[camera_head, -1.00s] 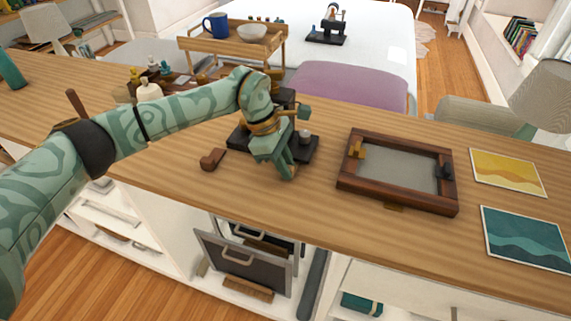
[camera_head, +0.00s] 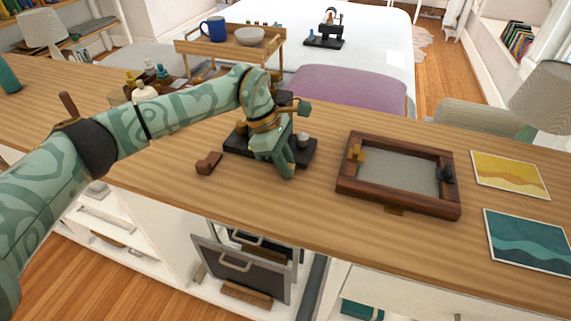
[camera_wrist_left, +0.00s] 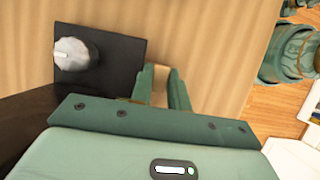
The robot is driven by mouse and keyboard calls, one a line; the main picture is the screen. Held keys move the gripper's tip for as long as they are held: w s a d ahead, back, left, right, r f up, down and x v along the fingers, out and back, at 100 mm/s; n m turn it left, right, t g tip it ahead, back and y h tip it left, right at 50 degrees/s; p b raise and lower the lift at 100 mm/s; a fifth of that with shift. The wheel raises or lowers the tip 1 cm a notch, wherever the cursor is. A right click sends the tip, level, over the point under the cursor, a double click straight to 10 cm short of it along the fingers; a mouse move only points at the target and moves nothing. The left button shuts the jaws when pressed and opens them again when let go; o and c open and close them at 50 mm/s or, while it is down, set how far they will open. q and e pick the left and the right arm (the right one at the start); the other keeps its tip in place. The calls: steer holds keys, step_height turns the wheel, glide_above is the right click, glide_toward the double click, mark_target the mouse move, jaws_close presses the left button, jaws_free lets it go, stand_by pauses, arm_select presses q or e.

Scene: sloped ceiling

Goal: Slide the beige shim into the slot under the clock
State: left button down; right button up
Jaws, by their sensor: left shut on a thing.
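My left gripper (camera_head: 285,170) is low over the wooden counter, beside a black base (camera_head: 237,144) that appears to belong to the clock. The gripper and forearm hide most of what stands on this base, and I cannot make out a clock face or the slot. In the left wrist view, the two green fingers (camera_wrist_left: 162,92) are shut on a small beige piece, the shim (camera_wrist_left: 160,75). The black base (camera_wrist_left: 115,65) with a silver knob (camera_wrist_left: 72,54) lies to the left of the fingers there. My right gripper is not in view.
A small reddish-brown piece (camera_head: 209,163) lies left of the base. A wooden frame with a grey panel (camera_head: 398,170) lies to the right, with two pictures (camera_head: 508,174) beyond it. Bottles (camera_head: 145,90) stand behind my forearm. The counter's front strip is clear.

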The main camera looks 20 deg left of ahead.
arm_select(q)
steer(key=shift+w, duration=0.15)
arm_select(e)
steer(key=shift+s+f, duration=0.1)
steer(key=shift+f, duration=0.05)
arm_select(q)
steer(key=c, duration=1.4)
jaws_free()
steer(key=shift+o, duration=0.7)
steer(key=shift+a+r, duration=0.1)
steer(key=shift+r, duration=0.05)
steer(key=shift+r, duration=0.15)
steer(key=shift+w+a+r, duration=0.1)
steer(key=shift+a+r, duration=0.05)
steer(key=shift+r, duration=0.15)
steer(key=p+v, duration=0.3)
steer(key=v, duration=1.2)
steer(key=shift+s+p, duration=0.3)
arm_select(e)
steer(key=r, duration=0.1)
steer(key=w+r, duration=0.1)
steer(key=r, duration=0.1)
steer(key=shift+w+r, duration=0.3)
